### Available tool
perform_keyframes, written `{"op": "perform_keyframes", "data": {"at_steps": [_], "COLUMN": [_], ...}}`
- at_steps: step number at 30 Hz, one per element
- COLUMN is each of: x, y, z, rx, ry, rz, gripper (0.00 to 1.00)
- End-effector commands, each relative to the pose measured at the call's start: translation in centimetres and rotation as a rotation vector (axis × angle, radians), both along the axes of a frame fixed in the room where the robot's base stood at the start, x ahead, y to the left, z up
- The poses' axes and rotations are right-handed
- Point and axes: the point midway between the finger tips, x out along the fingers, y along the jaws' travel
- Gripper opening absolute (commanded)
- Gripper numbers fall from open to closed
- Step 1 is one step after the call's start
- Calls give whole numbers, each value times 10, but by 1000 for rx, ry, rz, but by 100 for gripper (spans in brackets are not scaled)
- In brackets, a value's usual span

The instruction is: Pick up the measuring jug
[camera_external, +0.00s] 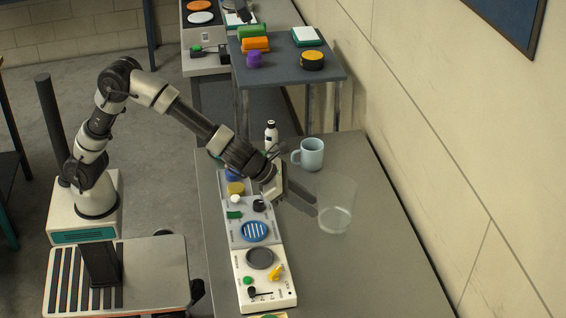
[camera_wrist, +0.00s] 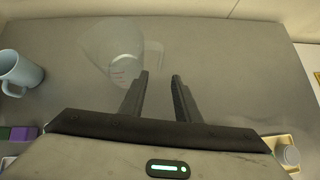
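The clear measuring jug (camera_external: 337,204) stands on the grey table to the right of my gripper (camera_external: 305,197) in the external view. In the wrist view the jug (camera_wrist: 118,62) is ahead of the fingers and a little to the left, with faint red markings and a handle on its right side. My gripper (camera_wrist: 160,76) is open, with a clear gap between its two dark fingers and nothing between them. In the external view the fingertips are close to the jug's side; I cannot tell whether they touch it.
A light blue mug (camera_external: 311,154) stands behind the jug, and a white bottle (camera_external: 271,134) is further back. A panel with knobs and buttons (camera_external: 262,262) runs along the table's left side. The wall (camera_external: 440,150) borders the table on the right. The front right tabletop is clear.

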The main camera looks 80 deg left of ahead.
Motion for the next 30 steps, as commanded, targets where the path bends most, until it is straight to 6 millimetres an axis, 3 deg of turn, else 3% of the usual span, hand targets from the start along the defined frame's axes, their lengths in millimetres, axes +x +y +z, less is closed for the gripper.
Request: {"op": "perform_keyframes", "data": {"at_steps": [1,9,30], "x": [9,49,102], "y": [-1,-6,-13], "z": [-13,-52,-102], "rx": [1,1,0], "ry": [3,2,1], "rz": [1,1,0], "gripper": [30,30,30]}}
